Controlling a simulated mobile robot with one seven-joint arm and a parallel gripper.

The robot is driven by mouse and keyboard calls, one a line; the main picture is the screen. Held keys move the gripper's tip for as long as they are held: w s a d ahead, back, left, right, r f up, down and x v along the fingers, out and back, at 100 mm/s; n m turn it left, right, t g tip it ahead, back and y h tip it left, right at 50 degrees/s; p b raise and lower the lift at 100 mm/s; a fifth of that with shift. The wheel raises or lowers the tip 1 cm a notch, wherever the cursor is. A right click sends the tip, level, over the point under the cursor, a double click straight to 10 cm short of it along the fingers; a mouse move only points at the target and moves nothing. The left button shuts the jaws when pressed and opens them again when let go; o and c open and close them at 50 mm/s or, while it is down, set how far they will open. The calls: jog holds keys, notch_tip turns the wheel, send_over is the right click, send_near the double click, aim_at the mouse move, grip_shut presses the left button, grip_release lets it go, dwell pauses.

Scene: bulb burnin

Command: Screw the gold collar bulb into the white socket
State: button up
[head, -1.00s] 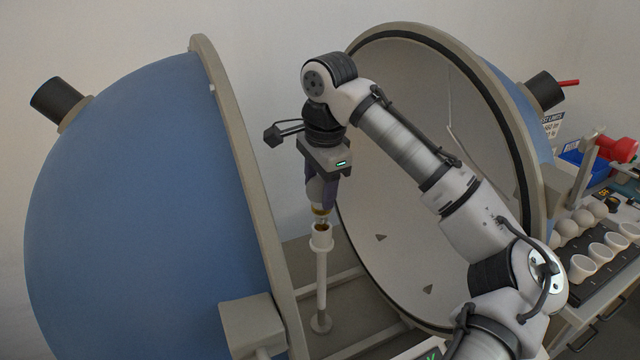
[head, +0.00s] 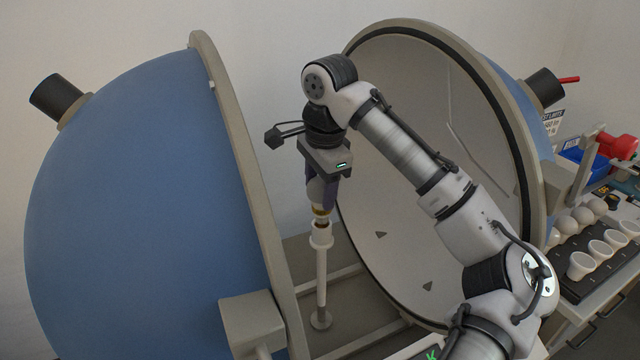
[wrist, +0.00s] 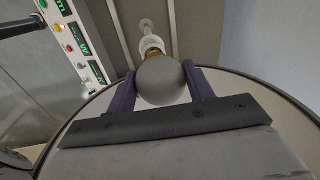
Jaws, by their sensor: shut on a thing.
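The gold collar bulb (wrist: 162,82) is between the two fingers of my gripper (wrist: 160,88), which is shut on it. In the head view my gripper (head: 321,192) points down and the bulb's gold collar (head: 320,213) shows below the fingers. The white socket (head: 321,239) stands on top of a thin upright post, directly under the bulb. A small part of the bulb's base shows between collar and socket; I cannot tell whether it touches the socket. In the wrist view the socket (wrist: 151,44) shows partly behind the bulb.
The blue half sphere (head: 150,200) stands close on the left, and the open white-lined half (head: 400,190) on the right, behind my arm. Several white bulbs and cups (head: 590,245) sit on a dark rack at far right. A panel with green displays (wrist: 75,40) shows in the wrist view.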

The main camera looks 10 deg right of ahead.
jog(key=shift+f+b, duration=0.3)
jog(key=shift+f, duration=0.4)
jog(key=o, duration=1)
jog(key=shift+o, duration=0.2)
